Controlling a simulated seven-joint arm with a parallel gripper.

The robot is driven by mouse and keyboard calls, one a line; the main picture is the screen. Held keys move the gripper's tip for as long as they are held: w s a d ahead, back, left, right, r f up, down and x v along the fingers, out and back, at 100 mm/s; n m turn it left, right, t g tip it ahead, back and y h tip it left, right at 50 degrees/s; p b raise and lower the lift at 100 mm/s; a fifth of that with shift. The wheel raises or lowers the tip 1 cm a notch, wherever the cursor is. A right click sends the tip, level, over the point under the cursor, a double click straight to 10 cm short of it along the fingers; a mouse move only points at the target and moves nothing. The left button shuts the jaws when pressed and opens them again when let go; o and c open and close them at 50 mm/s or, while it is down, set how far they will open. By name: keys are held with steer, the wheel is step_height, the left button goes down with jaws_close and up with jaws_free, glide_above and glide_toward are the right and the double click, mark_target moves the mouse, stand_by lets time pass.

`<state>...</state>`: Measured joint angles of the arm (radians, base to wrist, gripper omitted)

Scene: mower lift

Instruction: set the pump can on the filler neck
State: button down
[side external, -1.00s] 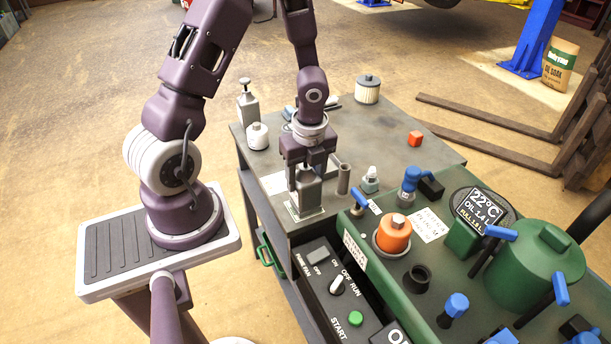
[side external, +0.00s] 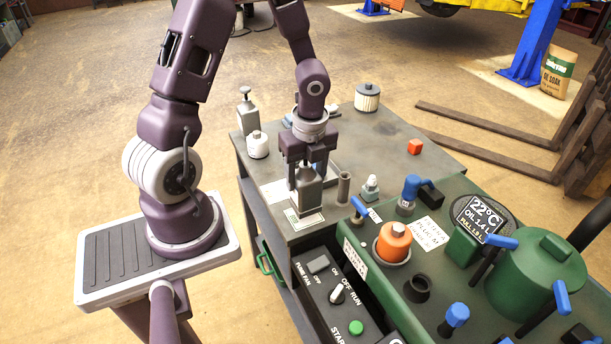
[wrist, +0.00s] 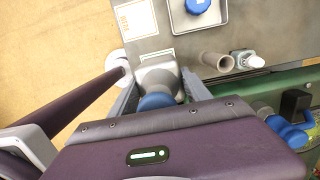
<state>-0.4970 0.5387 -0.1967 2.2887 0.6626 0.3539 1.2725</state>
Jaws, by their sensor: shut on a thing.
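My gripper (side external: 308,182) is shut on the pump can (side external: 308,197), a grey square-bodied can, over a pale label plate (side external: 304,219) at the bench's front edge. The can looks upright; I cannot tell whether its base clears the plate. In the wrist view the grey can (wrist: 155,74) shows between the two fingers, with a blue round top (wrist: 157,101) nearest the camera. The filler neck looks to be the black open collar (side external: 417,284) on the green machine, right of and nearer than my gripper.
A grey upright tube (side external: 343,187) and a small clear-grey fitting (side external: 370,188) stand just right of the can. A similar grey pump bottle (side external: 247,115) stands at the back left.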

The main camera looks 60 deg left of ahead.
steer(key=shift+r, duration=6.8)
steer(key=w+d+m, duration=0.8)
steer(key=d+m, duration=0.1)
steer(key=d, duration=0.4)
steer(key=d+f+m+t+h, duration=0.1)
steer(key=d+f+m, duration=0.2)
steer(key=d+m, duration=1.05)
steer(key=d+f+n, duration=0.4)
steer(key=shift+w+f, duration=0.25)
steer(key=shift+f, duration=0.15)
steer(key=shift+f+n, duration=0.2)
steer(key=shift+n, duration=0.05)
